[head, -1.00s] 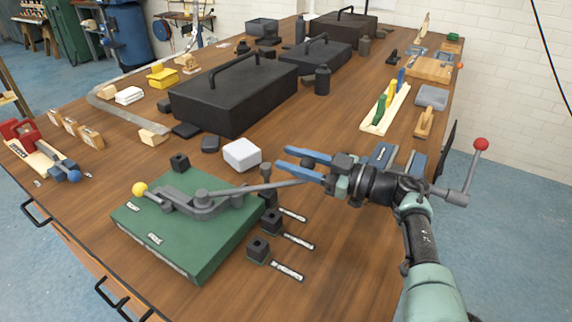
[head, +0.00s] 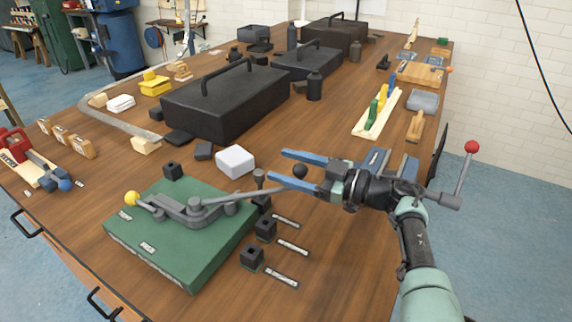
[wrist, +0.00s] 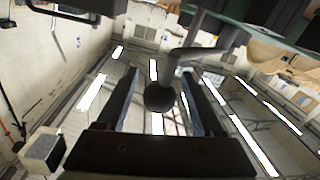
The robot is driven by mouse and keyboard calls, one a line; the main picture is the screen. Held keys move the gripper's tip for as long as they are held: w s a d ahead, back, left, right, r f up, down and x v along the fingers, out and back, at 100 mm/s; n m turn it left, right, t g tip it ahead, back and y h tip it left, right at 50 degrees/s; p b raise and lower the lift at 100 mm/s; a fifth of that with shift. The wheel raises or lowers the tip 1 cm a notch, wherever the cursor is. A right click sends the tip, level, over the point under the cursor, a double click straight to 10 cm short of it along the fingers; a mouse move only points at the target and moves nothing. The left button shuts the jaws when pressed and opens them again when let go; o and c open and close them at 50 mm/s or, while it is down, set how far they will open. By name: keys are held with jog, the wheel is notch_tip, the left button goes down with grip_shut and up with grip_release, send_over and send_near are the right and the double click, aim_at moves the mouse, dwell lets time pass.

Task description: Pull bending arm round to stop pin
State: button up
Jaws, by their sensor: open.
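The green bender base (head: 165,262) sits at the front left of the table. The grey bending arm (head: 232,196) runs right from its pivot, and its black ball knob (head: 300,171) is at the right end. My gripper (head: 277,167) reaches in from the right with its blue fingers open, one on each side of the knob. The wrist view shows the knob (wrist: 159,97) between the fingers, with a gap on both sides. A short capped post (head: 259,179) stands beside the arm; I cannot tell if it is the stop pin. A yellow ball (head: 132,198) is at the bender's left.
Black square blocks (head: 252,256) and labelled strips lie just right of the base. A white box (head: 235,161) stands behind the arm, with a large black toolbox (head: 225,100) farther back. Blue-grey blocks (head: 375,160) are behind my gripper. The table's front right is clear.

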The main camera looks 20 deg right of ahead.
jog(key=v, duration=1.2)
jog(key=shift+d+b, duration=0.2)
jog(key=shift+b, duration=0.25)
jog(key=shift+s, duration=0.1)
